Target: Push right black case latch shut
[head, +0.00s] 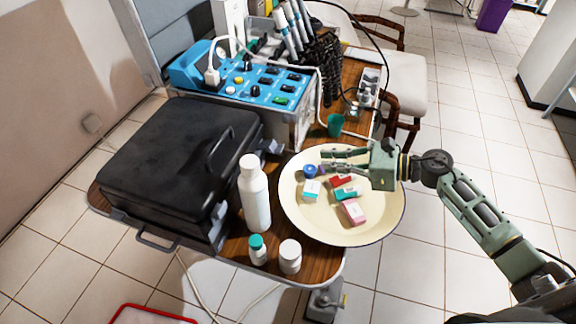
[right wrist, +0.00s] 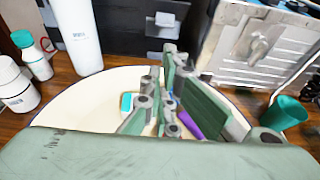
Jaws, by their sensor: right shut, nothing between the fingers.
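The black case (head: 165,160) lies with its lid down at the left of the wooden table. A grey latch (head: 219,211) shows at the near end of its front side, and another grey latch (head: 270,146) at the far end. The right wrist view shows one grey latch (right wrist: 166,20) on the dark case front, beyond my fingers. I cannot tell whether either latch is fastened. My right gripper (head: 324,162) is shut and empty over the cream tray, to the right of the case and apart from it. My left gripper is not in view.
The round cream tray (head: 297,218) holds several small boxes. A tall white bottle (head: 255,200) and two small bottles stand beside the case front. A blue-topped dental unit (head: 240,92) stands behind, with a green cup (head: 335,125) near it.

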